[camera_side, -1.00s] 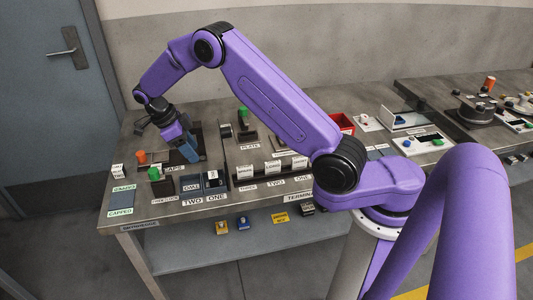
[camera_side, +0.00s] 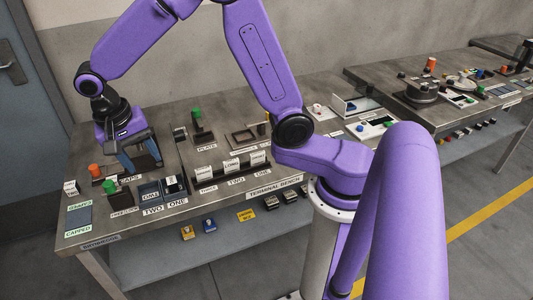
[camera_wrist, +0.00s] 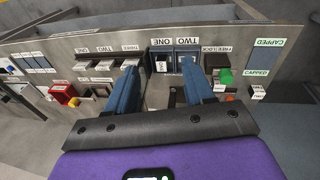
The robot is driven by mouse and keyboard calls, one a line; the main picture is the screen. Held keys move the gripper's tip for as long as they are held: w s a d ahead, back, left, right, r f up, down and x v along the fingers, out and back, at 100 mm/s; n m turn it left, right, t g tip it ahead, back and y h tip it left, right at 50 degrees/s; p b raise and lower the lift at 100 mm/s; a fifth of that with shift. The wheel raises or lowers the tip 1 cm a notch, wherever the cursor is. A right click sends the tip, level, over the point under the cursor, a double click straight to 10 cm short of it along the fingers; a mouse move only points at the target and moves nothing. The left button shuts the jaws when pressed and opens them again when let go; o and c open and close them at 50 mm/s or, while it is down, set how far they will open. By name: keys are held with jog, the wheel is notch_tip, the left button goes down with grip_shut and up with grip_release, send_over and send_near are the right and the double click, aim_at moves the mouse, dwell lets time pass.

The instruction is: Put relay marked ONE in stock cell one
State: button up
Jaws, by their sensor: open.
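The stock cells labelled ONE (camera_side: 172,187) and TWO (camera_side: 149,189) sit side by side near the bench's front edge. A small black part with a white mark stands in cell ONE (camera_wrist: 161,64) in the wrist view; I cannot read the mark. White-faced blocks stand on a rack over labels THREE, TWO and ONE, including the left block (camera_side: 207,171), middle block (camera_side: 231,164) and right block (camera_side: 257,157). I cannot tell which piece is the relay marked ONE. My gripper (camera_side: 139,160) is open and empty, behind the cells; its blue fingers straddle cell ONE in the wrist view (camera_wrist: 159,68).
A green-knobbed part (camera_side: 110,189) and an orange-knobbed part (camera_side: 94,170) stand left of the cells. A small white block (camera_side: 70,187) is at the bench's left end, behind CAPPED plates (camera_side: 78,218). A green-topped part (camera_side: 197,122) stands farther back. The rack lies right of the cells.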

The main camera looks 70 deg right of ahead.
jog(key=s+d+r+n+y, duration=0.1)
jog(key=s+d+n, duration=0.3)
jog(key=s+n, duration=0.6)
jog(key=s+d+n+y, duration=0.1)
jog(key=s+d+n, duration=0.3)
jog(key=s+n, duration=0.6)
jog(key=s, duration=0.6)
jog(key=shift+r+n+t+y, duration=0.3)
jog(key=shift+r+n+t, duration=0.05)
jog(key=shift+n+t, duration=0.05)
